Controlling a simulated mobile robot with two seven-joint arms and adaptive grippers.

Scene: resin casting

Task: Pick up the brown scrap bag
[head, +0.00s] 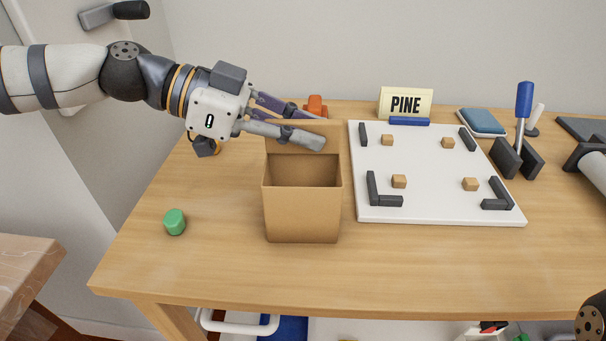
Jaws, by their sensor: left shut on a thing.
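The brown scrap bag (302,215) is upright and open-topped at the front middle of the wooden table, with its back wall standing higher than its front. My left gripper (316,130) reaches in from the left at the top of that back wall. One finger lies in front of the wall and the other behind it, and the gripper is shut on the bag's back wall. The bag's base looks to be at the tabletop; any small gap under it cannot be told. My right gripper is not in view.
A white board (440,213) with small wooden blocks and dark corner pieces lies right of the bag. The table front is clear.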

